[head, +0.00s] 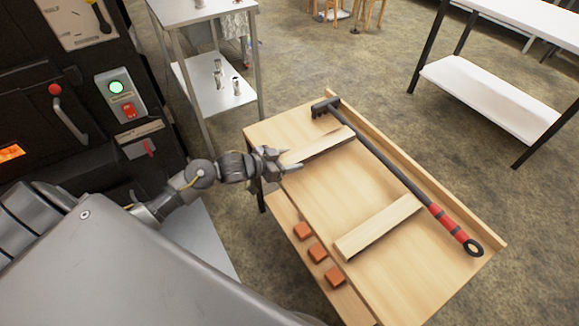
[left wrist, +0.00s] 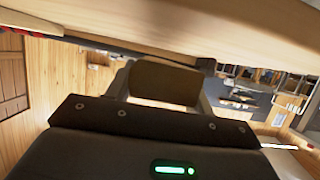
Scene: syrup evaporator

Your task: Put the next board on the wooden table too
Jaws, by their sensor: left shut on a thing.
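The wooden table (head: 330,200) is low and light-coloured, with a raised edge along its right side. My left gripper (head: 276,161) is at its far left edge, shut on one end of a pale board (head: 321,145). The board reaches over the table top toward the black tool; I cannot tell whether it rests on the table. In the left wrist view, the board's end (left wrist: 165,82) sits between the fingers. A second pale board (head: 378,228) lies on the table, nearer and apart from the held one. My right gripper is not in view.
A long black tool (head: 385,167) with a red grip lies along the table's right side. Several orange blocks (head: 317,252) sit on the near-left ledge. The dark evaporator (head: 80,90) stands left, a metal shelf (head: 215,85) behind, a white shelf unit (head: 490,95) at right.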

